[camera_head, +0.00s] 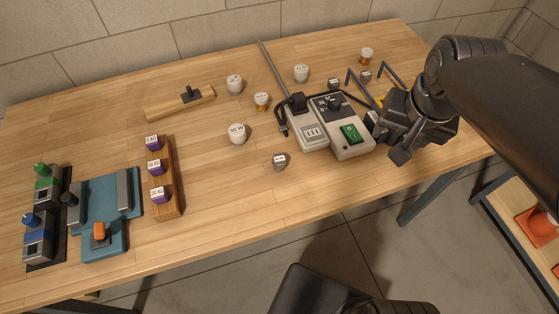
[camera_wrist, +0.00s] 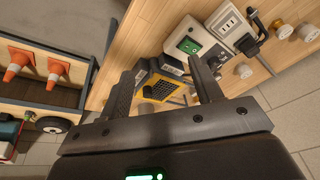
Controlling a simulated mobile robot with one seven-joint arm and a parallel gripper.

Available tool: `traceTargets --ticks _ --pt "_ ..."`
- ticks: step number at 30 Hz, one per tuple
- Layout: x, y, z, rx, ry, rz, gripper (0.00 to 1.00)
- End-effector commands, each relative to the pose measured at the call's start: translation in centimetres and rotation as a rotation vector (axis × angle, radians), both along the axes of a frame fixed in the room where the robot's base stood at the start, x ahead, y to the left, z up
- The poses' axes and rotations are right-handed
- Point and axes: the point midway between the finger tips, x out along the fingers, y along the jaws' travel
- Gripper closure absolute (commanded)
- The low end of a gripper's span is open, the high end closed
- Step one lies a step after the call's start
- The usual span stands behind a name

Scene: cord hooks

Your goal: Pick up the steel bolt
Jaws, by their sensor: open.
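My gripper (camera_head: 387,137) is open at the right end of the workbench, beside the box with the green switch (camera_head: 351,133). In the wrist view my gripper (camera_wrist: 165,86) has its fingers apart, with a yellow and black gridded thing (camera_wrist: 160,88) seen beyond them. I cannot make out for certain which thing is the steel bolt. Small grey labelled pieces stand on the bench: one in front of the switch box (camera_head: 279,162), one behind it (camera_head: 334,84) and one at the back right (camera_head: 366,76). My arm hides part of the right end.
A socket box (camera_head: 308,133) with a black plug and cord adjoins the switch box. White and amber-bottomed pots (camera_head: 237,134) stand around. A wooden rack with purple labelled pieces (camera_head: 169,190) and a blue fixture (camera_head: 112,193) are left. The front middle is clear.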

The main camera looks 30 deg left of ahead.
Motion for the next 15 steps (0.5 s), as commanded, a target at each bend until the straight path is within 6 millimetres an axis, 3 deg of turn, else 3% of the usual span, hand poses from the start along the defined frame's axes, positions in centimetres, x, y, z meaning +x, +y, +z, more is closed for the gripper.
traceTargets --ticks 1,7,12,15 --pt "0.5 2.1 -0.7 -0.004 0.031 0.022 0.41" --pt "1.2 9.8 -3.5 -0.023 0.133 0.061 0.41" --pt "0.2 16.4 -6.5 -0.058 0.207 0.09 0.41" --pt "-0.7 19.4 -8.1 -0.079 0.238 0.101 0.41"
